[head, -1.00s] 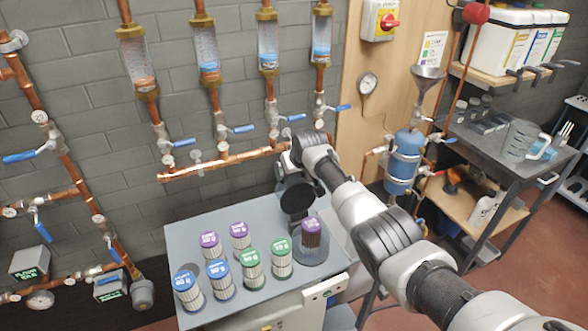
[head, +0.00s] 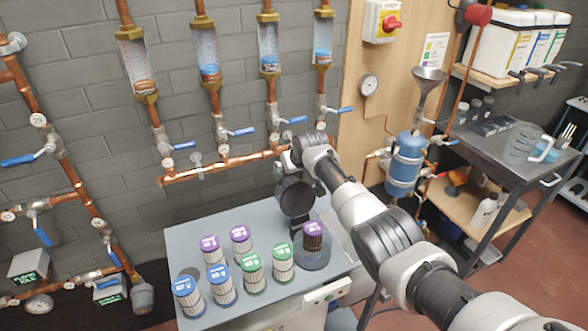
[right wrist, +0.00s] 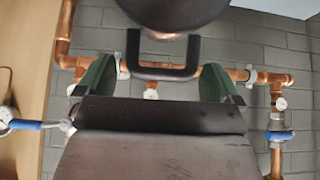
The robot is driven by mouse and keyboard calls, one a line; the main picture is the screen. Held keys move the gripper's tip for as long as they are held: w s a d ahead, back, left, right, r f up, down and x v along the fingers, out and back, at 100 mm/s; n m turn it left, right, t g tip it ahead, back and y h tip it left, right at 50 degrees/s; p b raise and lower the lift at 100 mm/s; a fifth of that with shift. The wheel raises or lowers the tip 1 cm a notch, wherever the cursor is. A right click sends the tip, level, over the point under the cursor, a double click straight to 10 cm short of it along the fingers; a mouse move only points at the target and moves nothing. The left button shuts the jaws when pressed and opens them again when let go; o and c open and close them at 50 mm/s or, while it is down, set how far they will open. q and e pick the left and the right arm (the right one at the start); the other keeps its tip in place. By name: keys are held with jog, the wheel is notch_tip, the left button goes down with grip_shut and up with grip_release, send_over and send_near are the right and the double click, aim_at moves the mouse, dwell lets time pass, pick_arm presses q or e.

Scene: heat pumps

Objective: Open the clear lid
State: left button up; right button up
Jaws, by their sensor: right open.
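My right gripper (right wrist: 156,82) is open in the right wrist view, with one green finger on each side. A dark U-shaped handle (right wrist: 163,73) shows between the fingers, with gaps at both sides. A dark rounded part (right wrist: 170,10) is above the handle. My left gripper is not in view.
Several filters with purple, green and blue caps, such as a green-capped one (head: 252,272), stand on the grey bench (head: 185,236). Copper pipes (head: 215,163) with blue-handled valves run along the wall behind. A dark side table (head: 490,150) stands at the right.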

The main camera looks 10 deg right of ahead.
jog(key=shift+s, duration=0.1)
jog(key=shift+s+r+p, duration=0.3)
jog(key=shift+r, duration=0.25)
jog(key=v, duration=0.9)
jog(key=shift+r+b, duration=0.2)
jog(key=shift+b, duration=0.15)
jog(key=shift+s+d, duration=0.1)
